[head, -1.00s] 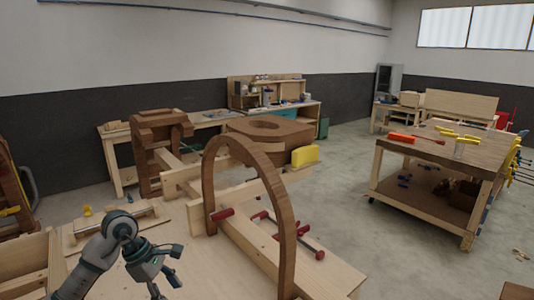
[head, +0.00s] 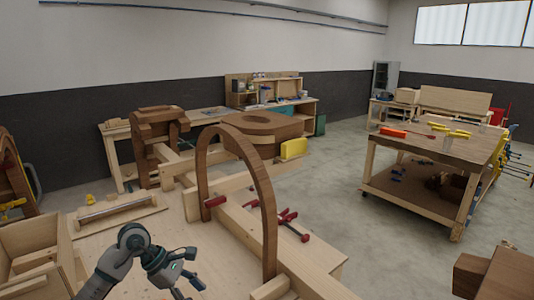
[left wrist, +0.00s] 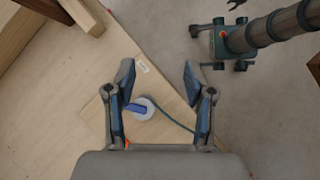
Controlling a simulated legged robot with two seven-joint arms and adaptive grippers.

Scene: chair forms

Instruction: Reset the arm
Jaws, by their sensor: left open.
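My left gripper (head: 178,276) is at the lower left of the head view, over the near end of the light wooden workbench (head: 120,238). It also shows in the left wrist view (left wrist: 158,78), where its two fingers stand wide apart with nothing between the tips. Below it there are a wooden board edge and grey floor. A small white round thing with a blue part (left wrist: 140,108) shows near the left finger; I cannot tell what it is. My right gripper is not in view.
A brown wooden arch (head: 262,185) and red clamps (head: 286,218) stand on the workbench beside my left arm. An open wooden box (head: 30,245) is at the left. A brown block (head: 505,270) is at the lower right. Grey floor (head: 335,195) lies open toward the far table (head: 440,145).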

